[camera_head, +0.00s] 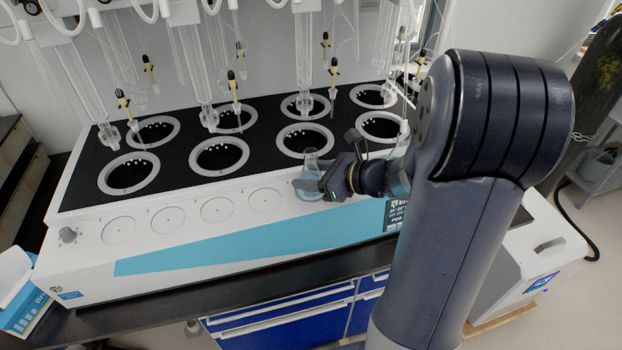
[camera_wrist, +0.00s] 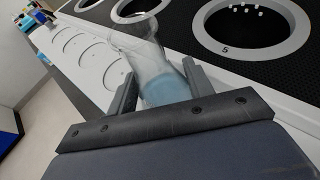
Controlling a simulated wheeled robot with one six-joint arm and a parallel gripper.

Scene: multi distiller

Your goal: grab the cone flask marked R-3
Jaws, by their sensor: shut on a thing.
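A clear cone flask (camera_head: 310,178) with pale blue liquid in its lower part is at the front edge of the distiller in the head view. It also shows in the wrist view (camera_wrist: 162,85), between the two fingers. My gripper (camera_head: 322,184) is shut on the flask, with a finger on either side of it in the wrist view (camera_wrist: 158,92). The flask is upright in the head view. I cannot read any mark on it. Whether its base touches the distiller's white ledge is not clear.
The multi distiller (camera_head: 250,235) has two rows of round heating wells (camera_head: 219,156) with glass tubes above. Flat circular spots (camera_head: 217,209) on its white front ledge are empty. A blue and white box (camera_head: 22,300) is at the far left. A white machine (camera_head: 540,255) stands at the right.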

